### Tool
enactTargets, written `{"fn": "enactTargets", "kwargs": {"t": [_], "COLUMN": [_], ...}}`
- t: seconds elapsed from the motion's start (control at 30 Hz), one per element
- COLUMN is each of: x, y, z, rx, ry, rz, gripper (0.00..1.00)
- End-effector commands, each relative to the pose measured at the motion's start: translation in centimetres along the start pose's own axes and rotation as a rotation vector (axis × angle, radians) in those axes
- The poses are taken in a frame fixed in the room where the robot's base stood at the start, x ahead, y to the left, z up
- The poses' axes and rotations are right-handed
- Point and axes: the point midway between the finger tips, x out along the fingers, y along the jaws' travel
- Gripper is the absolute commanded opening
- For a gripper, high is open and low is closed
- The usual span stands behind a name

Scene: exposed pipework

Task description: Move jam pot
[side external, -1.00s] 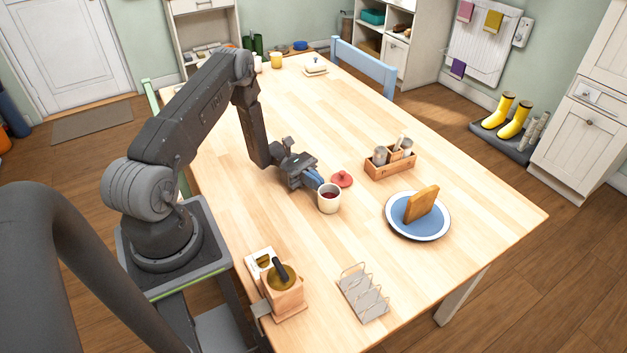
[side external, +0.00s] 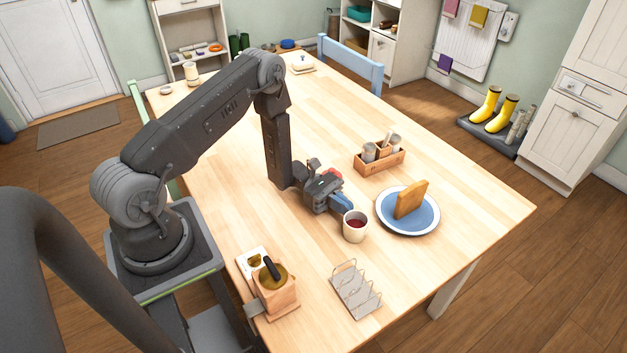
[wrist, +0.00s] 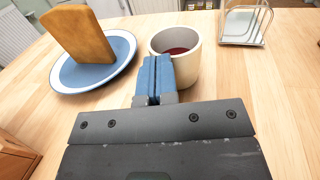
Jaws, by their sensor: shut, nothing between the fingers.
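The jam pot (side external: 355,229) is a cream-white cup-like pot, open at the top with dark red jam inside. It stands upright on the wooden table, left of the blue plate. It also shows in the wrist view (wrist: 184,58), just beyond and to the right of my fingertips. My gripper (side external: 345,207) is low over the table, with its blue fingers pressed together and nothing between them. The fingertips are right against or very close to the pot's side; contact is not certain. The wrist view shows the shut fingers (wrist: 154,72) overlapping the pot's edge.
A blue plate (side external: 424,224) with a toast slice (side external: 410,199) sits right of the pot. A wire toast rack (side external: 356,290) stands in front. A wooden caddy (side external: 380,162) is behind. A red lid (side external: 333,171) is partly hidden behind my gripper. A wooden box (side external: 277,295) stands front left.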

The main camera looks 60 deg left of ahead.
Motion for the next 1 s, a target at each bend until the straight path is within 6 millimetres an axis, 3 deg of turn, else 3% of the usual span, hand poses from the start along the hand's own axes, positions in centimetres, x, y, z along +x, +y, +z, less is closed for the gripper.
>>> {"fn": "enactTargets", "kwargs": {"t": [0.33,0.8,1.0], "x": [-1.2,-1.0,3.9], "y": [0.1,0.0,-0.2], "z": [0.0,10.1,10.0], "rx": [0.0,0.005,-0.002], "ry": [0.0,0.001,0.0], "rz": [0.004,0.0,-0.009], "gripper": [0.0,0.0,0.0]}}
